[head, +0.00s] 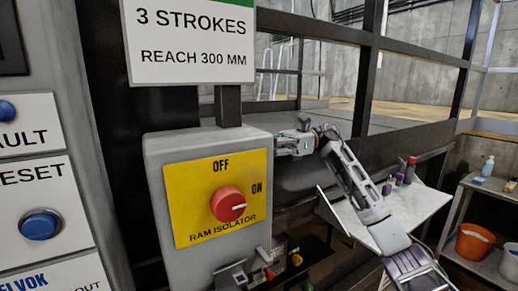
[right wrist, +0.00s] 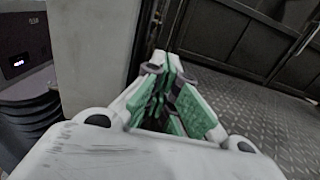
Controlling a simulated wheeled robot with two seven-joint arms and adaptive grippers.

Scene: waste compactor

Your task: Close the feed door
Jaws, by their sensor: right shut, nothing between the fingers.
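I cannot tell for certain which part is the feed door. A dark framed structure (head: 340,38) with open bays stands behind the isolator box, and a dark panel (right wrist: 235,38) shows in the right wrist view. My right gripper (head: 284,146) is at the right edge of the grey isolator box, its tips partly hidden or very close to it; contact is unclear. In the right wrist view its green-padded fingers (right wrist: 161,66) are shut and empty, beside a pale grey upright face (right wrist: 92,60). My left gripper is not in view.
The box carries a yellow RAM ISOLATOR plate (head: 186,205) with a red knob (head: 228,204). A stroke sign (head: 190,45) stands above it. A white table (head: 425,203) with small bottles and a shelf with an orange bucket (head: 473,242) stand right. Tread-plate floor (right wrist: 225,110) looks clear.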

